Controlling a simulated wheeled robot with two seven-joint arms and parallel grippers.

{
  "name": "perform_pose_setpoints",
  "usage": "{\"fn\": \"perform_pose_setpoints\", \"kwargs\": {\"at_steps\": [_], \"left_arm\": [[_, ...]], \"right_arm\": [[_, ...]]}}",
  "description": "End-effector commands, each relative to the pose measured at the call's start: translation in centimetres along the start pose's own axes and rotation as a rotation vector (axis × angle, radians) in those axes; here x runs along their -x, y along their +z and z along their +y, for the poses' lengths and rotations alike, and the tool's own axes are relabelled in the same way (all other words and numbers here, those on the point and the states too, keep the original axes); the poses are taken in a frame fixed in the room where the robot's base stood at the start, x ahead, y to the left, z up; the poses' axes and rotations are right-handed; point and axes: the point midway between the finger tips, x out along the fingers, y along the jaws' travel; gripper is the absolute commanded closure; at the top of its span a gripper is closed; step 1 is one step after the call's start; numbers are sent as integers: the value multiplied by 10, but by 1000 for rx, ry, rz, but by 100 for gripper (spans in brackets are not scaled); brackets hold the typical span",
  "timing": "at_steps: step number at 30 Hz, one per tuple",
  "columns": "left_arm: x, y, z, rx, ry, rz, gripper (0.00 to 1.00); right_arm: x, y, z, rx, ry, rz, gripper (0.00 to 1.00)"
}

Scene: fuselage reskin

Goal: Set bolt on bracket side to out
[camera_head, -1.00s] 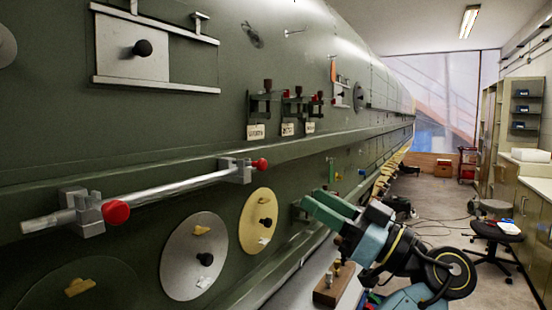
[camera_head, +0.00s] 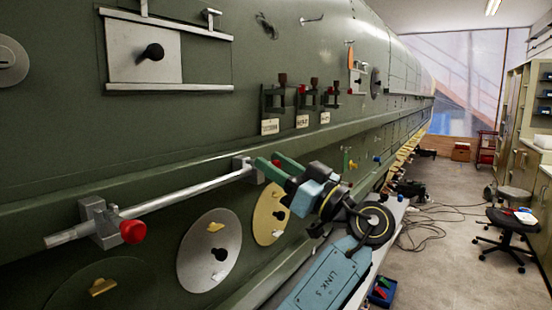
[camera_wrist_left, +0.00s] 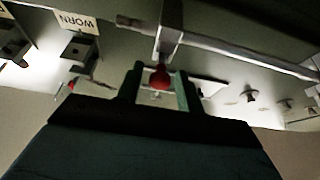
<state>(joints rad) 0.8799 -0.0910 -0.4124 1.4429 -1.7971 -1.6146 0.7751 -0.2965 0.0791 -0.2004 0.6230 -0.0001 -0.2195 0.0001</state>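A silver rod (camera_head: 185,194) runs along the green fuselage wall between a near bracket (camera_head: 103,222) and a far bracket (camera_head: 244,168). The near bracket has a red knob (camera_head: 133,231) on its bolt. My left gripper (camera_head: 277,164) is at the far bracket, its green fingers pointing at the wall. In the left wrist view the far bracket's red knob (camera_wrist_left: 160,78) shows between the two fingers, with gaps on both sides, so the gripper looks open. Whether the knob is deep between the fingers or just beyond them is hard to tell. My right gripper is not in view.
Several small clamps with tags (camera_head: 270,127) sit on the wall above the ledge. Round covers, one silver (camera_head: 209,251) and one yellow (camera_head: 270,214), lie below the rod. A black stool (camera_head: 507,222) stands right, on mostly open floor with cables.

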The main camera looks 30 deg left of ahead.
Motion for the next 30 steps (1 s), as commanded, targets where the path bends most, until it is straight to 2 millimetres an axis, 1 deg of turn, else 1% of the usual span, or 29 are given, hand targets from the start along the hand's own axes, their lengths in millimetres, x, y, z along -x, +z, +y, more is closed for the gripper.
{"fn": "perform_pose_setpoints", "kwargs": {"at_steps": [9, 15, 18, 25, 30], "left_arm": [[-2, 1, 0, 0, 0, 0, 63], [-2, 0, 0, 0, 0, 0, 89], [-2, 0, 0, 0, 0, 0, 100], [-2, 0, 0, 1, 0, -1, 100], [7, -1, 0, 4, 1, -2, 100]], "right_arm": [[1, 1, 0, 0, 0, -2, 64], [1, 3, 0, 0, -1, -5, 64], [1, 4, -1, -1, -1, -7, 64], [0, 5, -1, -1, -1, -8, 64], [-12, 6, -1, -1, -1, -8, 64]]}}
